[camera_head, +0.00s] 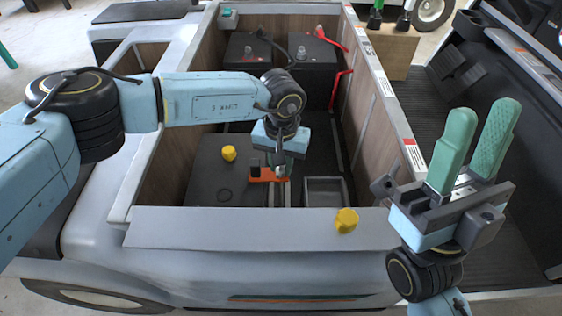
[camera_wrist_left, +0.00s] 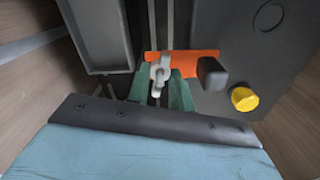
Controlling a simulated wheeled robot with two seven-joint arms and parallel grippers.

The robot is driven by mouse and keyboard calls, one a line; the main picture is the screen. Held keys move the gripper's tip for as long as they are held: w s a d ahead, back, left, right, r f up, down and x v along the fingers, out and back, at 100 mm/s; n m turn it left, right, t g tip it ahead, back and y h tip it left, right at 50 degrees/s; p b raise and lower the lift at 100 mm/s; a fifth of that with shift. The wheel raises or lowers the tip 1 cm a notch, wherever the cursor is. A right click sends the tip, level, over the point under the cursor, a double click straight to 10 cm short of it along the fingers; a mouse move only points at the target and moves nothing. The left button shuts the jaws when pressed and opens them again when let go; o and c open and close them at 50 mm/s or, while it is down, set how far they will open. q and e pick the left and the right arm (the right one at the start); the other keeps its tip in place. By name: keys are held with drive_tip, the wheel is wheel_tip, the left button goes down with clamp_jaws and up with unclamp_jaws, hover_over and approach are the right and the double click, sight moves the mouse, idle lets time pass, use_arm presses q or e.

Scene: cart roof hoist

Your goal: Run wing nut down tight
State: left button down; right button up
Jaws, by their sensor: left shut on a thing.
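The pale metal wing nut (camera_wrist_left: 160,70) sits over the orange hold-down bar (camera_wrist_left: 190,60) in the left wrist view. The bar also shows in the head view (camera_head: 262,175), low in the cart's open compartment. My left gripper (camera_wrist_left: 160,90) points down, with its green fingers on either side of the wing nut, shut on it. In the head view my left gripper (camera_head: 281,160) largely hides the nut. Its thread below is hidden. My right gripper (camera_head: 484,110) points up at the right, fingers apart and empty.
A dark battery (camera_head: 205,185) with a yellow cap (camera_head: 229,153) stands left of the bar. A grey tray (camera_head: 327,192) lies to its right. Another yellow cap (camera_head: 346,220) rests on the front ledge (camera_head: 240,228). Wooden compartment walls (camera_head: 352,125) close in the sides.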

use_arm(q)
drive_tip(key=m, duration=0.4)
drive_tip(key=shift+w+r, duration=0.1)
drive_tip(key=shift+r, duration=0.15)
drive_tip(key=shift+m, duration=2.1)
drive_tip(key=c, duration=1.3)
unclamp_jaws()
drive_tip(key=shift+c, duration=0.2)
drive_tip(key=shift+o, duration=0.5)
drive_tip(key=shift+f, duration=0.15)
